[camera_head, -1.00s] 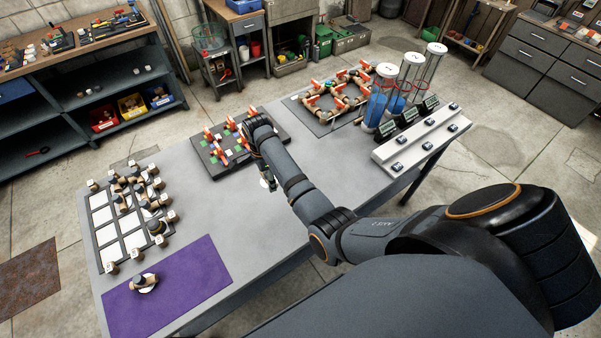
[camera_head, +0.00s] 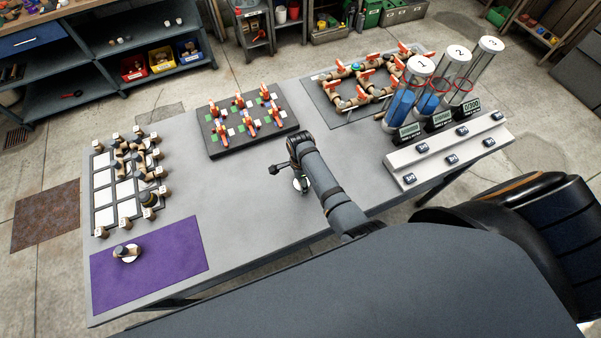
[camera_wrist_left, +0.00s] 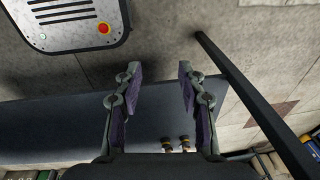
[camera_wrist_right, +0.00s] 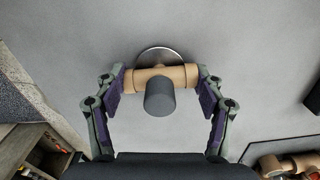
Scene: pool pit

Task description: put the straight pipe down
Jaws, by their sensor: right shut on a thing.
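In the right wrist view a tan pipe piece (camera_wrist_right: 177,76) with a dark grey round stub lies crosswise between the fingers of my right gripper (camera_wrist_right: 160,80), which is shut on it. A pale round disc (camera_wrist_right: 158,52) shows partly behind the piece. In the head view my right gripper (camera_head: 287,171) is over the bare middle of the grey table, and a white disc (camera_head: 299,186) shows beside it. Whether the piece touches the table cannot be told. My left gripper (camera_wrist_left: 160,72) is open and empty in the left wrist view, out of the head view.
A purple mat (camera_head: 180,262) at the table's front left bears a pipe piece (camera_head: 127,250). Behind it is a white-celled rack (camera_head: 103,212) with several fittings. A valve board (camera_head: 228,150), a pipe loop (camera_head: 347,102) and numbered tubes (camera_head: 402,107) stand farther back. The table's middle is clear.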

